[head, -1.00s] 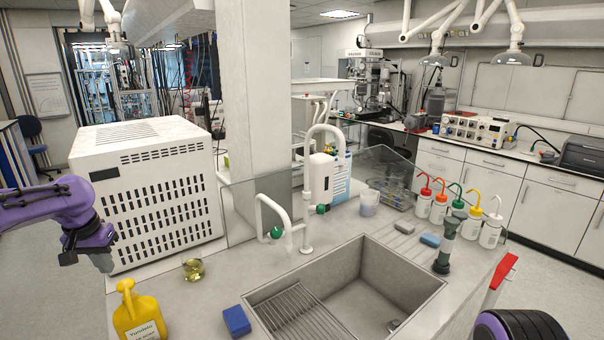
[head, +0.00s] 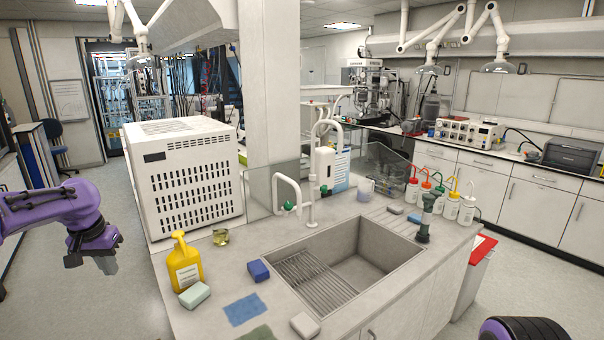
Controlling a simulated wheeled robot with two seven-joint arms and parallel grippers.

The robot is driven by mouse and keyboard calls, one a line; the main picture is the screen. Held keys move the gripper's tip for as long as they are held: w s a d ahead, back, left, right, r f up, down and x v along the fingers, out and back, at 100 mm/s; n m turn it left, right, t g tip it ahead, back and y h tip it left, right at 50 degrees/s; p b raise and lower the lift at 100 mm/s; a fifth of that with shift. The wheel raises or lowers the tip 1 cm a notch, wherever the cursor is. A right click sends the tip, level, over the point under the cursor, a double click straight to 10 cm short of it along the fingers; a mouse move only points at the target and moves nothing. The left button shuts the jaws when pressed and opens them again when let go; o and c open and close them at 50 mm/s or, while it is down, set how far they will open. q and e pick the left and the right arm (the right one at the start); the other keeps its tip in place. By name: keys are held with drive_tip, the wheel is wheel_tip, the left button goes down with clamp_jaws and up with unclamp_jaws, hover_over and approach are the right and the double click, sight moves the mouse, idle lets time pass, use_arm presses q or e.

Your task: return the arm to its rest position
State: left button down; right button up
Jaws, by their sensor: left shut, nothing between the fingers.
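My left arm comes in from the left edge, purple and black. Its gripper (head: 108,264) points down over the floor, left of the counter, shut and empty. It touches nothing that I can see. At the bottom right a purple and black rounded part of my own body shows. My right gripper is not in view.
The grey counter (head: 215,262) holds a sink (head: 345,262), a white vented box (head: 188,180), a yellow bottle (head: 185,265), sponges, cloths and several wash bottles (head: 450,205). A red-topped bin (head: 478,250) stands at its right. Floor (head: 110,205) is free on the left.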

use_arm(q)
drive_tip(key=w+d+f+n+t+b, duration=0.1)
drive_tip(key=w+d+f+n+t, duration=0.3)
drive_tip(key=w+f+t, duration=0.25)
drive_tip(key=s+d+f+n+y+b, duration=0.15)
drive_tip(key=s+d+f, duration=0.25)
drive_tip(key=f, duration=0.6)
drive_tip(key=s+d+f+y+b, duration=0.1)
drive_tip(key=s+d+f+b, duration=0.2)
drive_tip(key=f, duration=0.7)
drive_tip(key=s+d+f+g+b, duration=0.1)
drive_tip(key=s+d+f+b, duration=0.1)
drive_tip(key=s+f, duration=0.6)
drive_tip(key=s+d+f+g+b, duration=0.2)
drive_tip(key=s+f, duration=0.6)
drive_tip(key=s, duration=0.8)
drive_tip(key=s+d+f+g+b, duration=0.2)
drive_tip(key=s+d+f+b, duration=0.2)
drive_tip(key=s+f, duration=0.3)
drive_tip(key=s+b, duration=0.1)
drive_tip(key=s, duration=0.4)
drive_tip(key=shift+s+d+f+m, duration=0.15)
drive_tip(key=shift+d+f+m, duration=0.05)
drive_tip(key=shift+f+m, duration=0.2)
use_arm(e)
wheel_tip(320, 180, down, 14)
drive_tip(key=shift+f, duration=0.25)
